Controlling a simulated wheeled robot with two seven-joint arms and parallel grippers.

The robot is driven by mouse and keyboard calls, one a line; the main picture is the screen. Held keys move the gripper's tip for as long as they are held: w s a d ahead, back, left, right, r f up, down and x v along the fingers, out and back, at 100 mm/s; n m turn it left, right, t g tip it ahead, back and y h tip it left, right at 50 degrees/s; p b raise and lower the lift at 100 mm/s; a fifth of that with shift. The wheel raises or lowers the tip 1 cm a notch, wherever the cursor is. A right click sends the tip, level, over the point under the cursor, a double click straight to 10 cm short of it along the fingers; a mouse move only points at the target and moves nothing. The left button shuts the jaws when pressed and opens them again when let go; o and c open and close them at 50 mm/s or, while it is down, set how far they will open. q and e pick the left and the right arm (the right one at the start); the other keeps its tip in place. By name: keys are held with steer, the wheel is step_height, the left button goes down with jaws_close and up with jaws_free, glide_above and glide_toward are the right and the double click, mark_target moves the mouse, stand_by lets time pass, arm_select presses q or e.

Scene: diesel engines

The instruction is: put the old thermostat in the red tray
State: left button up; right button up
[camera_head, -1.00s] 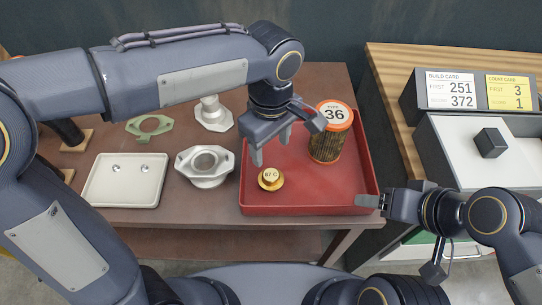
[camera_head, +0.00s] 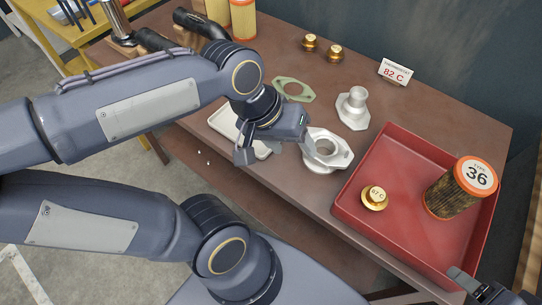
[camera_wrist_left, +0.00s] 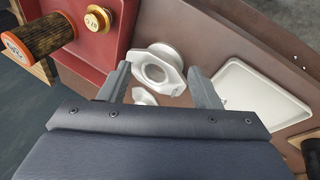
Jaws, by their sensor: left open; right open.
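A brass thermostat marked 87 C (camera_head: 374,197) lies in the red tray (camera_head: 415,239), towards its left end. It also shows in the left wrist view (camera_wrist_left: 97,20), in a corner of the tray. My left gripper (camera_head: 284,152) is open and empty, left of the tray, above the table near the silver housing (camera_head: 338,160). In the left wrist view, the housing (camera_wrist_left: 158,70) shows beyond and between the open fingers (camera_wrist_left: 162,82). My right gripper (camera_head: 466,281) is open at the lower right, near the tray's front corner, and partly cut off.
An orange-topped filter marked 36 (camera_head: 462,188) stands in the tray. A white dish (camera_head: 222,124), a green gasket (camera_head: 293,89) and a silver outlet (camera_head: 353,108) are on the table. Two brass thermostats (camera_head: 322,48) stand at the back near an 82 C card (camera_head: 395,72).

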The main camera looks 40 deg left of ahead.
arm_select(q)
steer(key=shift+s+a+f+m+t, duration=0.35)
steer(key=shift+s+f, duration=0.1)
steer(key=shift+s, duration=0.15)
steer(key=shift+s+a+f+m+t, duration=0.3)
steer(key=shift+s+f, duration=0.15)
steer(key=shift+s, duration=0.15)
steer(key=shift+s+a+f+m+t, duration=0.25)
steer(key=shift+s+a+f+t, duration=0.15)
steer(key=shift+s, duration=0.2)
